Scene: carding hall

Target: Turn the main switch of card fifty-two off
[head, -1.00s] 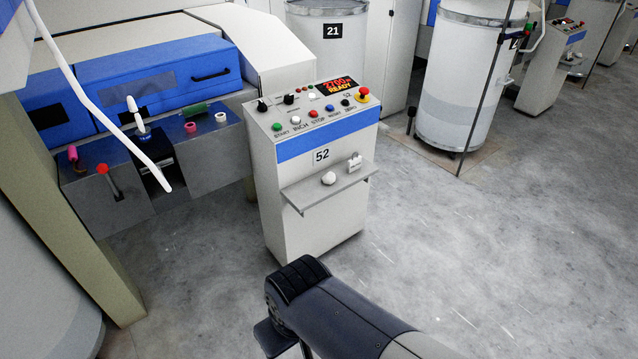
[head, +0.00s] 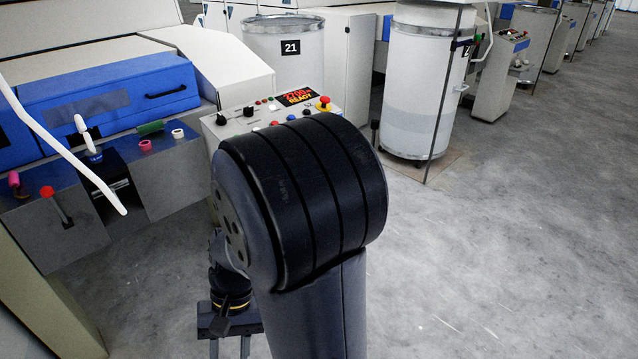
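The control console (head: 214,134) of card fifty-two stands at centre, mostly hidden behind my arm. Its lit display (head: 299,97) reads READY. Two black knobs show at the top left of its panel, a left knob (head: 221,118) and a right knob (head: 248,111). Their labels are too small to read, so I cannot tell which one is the main switch. A red mushroom button (head: 323,104) sits at the panel's right corner. My gripper (head: 230,350) is low in the picture, in front of the console. Its two fingers stand apart with nothing seen between them; the tips are cut off by the lower edge.
A metal shelf with a red-knobbed lever (head: 48,193), bobbins and a white-handled tool (head: 82,127) is at left. A white hose (head: 60,150) hangs there. Can 21 (head: 285,60) and another can (head: 419,85) stand behind. The floor (head: 500,250) at right is clear.

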